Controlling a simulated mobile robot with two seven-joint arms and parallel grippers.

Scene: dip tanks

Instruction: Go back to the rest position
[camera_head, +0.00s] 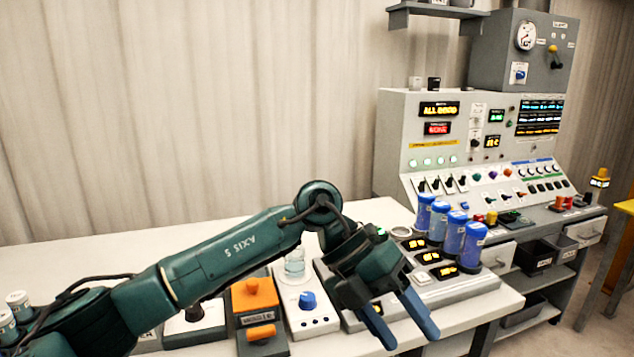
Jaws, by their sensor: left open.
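My left gripper (408,325) hangs at the end of my green left arm, which reaches in from the lower left across the white table (100,250). Its two blue-grey fingers are apart and point down and to the right, with nothing between them. It is in front of a grey unit with lit displays (428,257) and several blue cylinders (448,230). The gripper and wrist hide part of that unit and of the table's front. My right gripper is not in view.
An orange-handled device (254,298), a white box with a blue knob (307,301) and a clear beaker (294,262) stand beside my forearm. A large control console (400,140) rises at the back right. The table's back left is clear.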

